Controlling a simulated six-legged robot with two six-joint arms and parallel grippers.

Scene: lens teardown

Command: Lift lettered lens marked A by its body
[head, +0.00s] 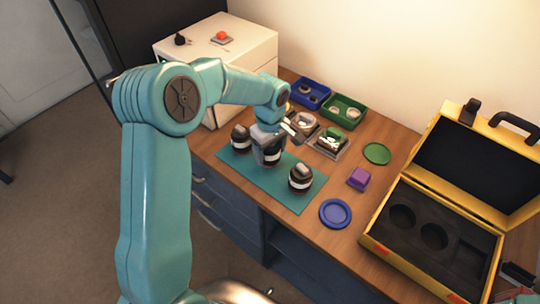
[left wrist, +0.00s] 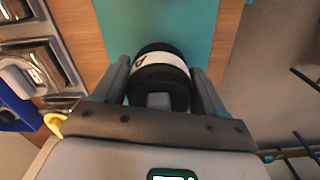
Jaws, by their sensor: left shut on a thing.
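Several dark lenses with pale bands stand on the teal mat (head: 235,167). My left gripper (head: 268,137) comes down from above on the middle lens (head: 271,156) and is shut on its body. In the left wrist view this lens (left wrist: 160,70) sits between the two fingers, black with a white band; a dark mark on the band is only partly seen, and I cannot read the letter. Another lens (head: 240,140) stands to the left and one (head: 301,180) to the right. I cannot tell whether the held lens is clear of the mat. My right gripper is not seen.
An open yellow case (head: 378,250) with dark foam cut-outs lies at right. A blue plate (head: 335,214), purple block (head: 359,179) and green disc (head: 377,153) lie between. Blue (head: 323,91) and green (head: 361,112) trays stand behind, near a white cabinet (head: 255,45).

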